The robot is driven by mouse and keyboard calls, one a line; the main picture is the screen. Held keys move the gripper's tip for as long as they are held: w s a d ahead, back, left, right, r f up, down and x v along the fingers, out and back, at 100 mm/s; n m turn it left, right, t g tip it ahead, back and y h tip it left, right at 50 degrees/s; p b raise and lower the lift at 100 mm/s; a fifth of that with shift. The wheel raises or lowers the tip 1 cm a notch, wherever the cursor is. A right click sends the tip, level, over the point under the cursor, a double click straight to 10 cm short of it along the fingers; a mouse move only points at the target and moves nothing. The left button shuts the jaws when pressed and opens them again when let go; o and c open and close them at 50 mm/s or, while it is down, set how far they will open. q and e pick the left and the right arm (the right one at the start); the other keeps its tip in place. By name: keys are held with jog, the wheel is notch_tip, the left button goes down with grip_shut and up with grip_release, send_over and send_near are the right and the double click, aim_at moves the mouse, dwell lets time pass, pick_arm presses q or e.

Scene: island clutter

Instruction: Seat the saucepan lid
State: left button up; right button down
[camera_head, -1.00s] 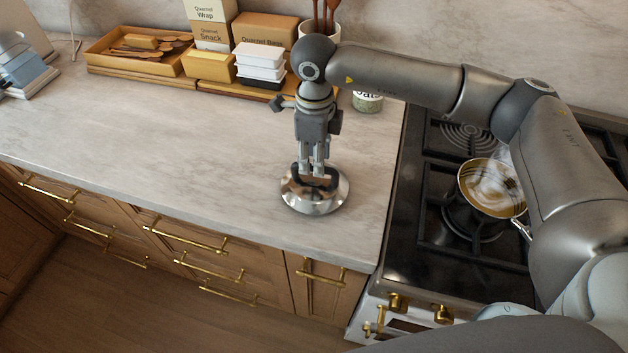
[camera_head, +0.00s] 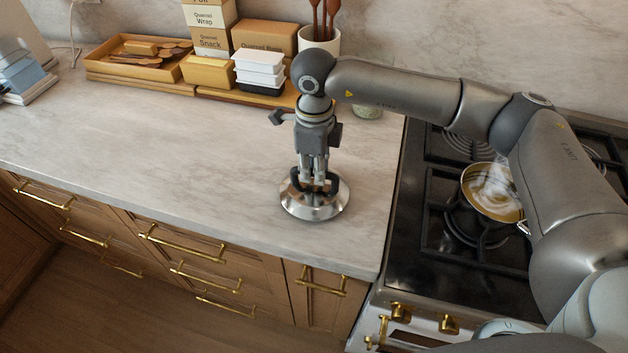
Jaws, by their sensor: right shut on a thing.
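The saucepan lid (camera_head: 314,207) is shiny metal with a dark loop handle. It is at the right end of the pale marble counter, near the front edge. My right gripper (camera_head: 315,184) points down from above and is shut on the lid's handle. I cannot tell whether the lid touches the counter. The saucepan (camera_head: 492,193) sits uncovered on a burner of the stove to the right, with pale swirling contents or steam in it. My right arm hides part of its right side and handle. My left gripper is not in view.
The black stove (camera_head: 410,240) with raised grates adjoins the counter (camera_head: 160,140). At the back stand a wooden tray of utensils (camera_head: 135,55), stacked white containers (camera_head: 259,68), boxes (camera_head: 208,35), a utensil crock (camera_head: 320,42) and a jar (camera_head: 367,106). The counter's left and middle are clear.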

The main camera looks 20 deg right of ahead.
jog(key=shift+r, duration=0.1)
jog(key=shift+r, duration=0.4)
jog(key=shift+r+p, duration=1.1)
jog(key=shift+r, duration=0.95)
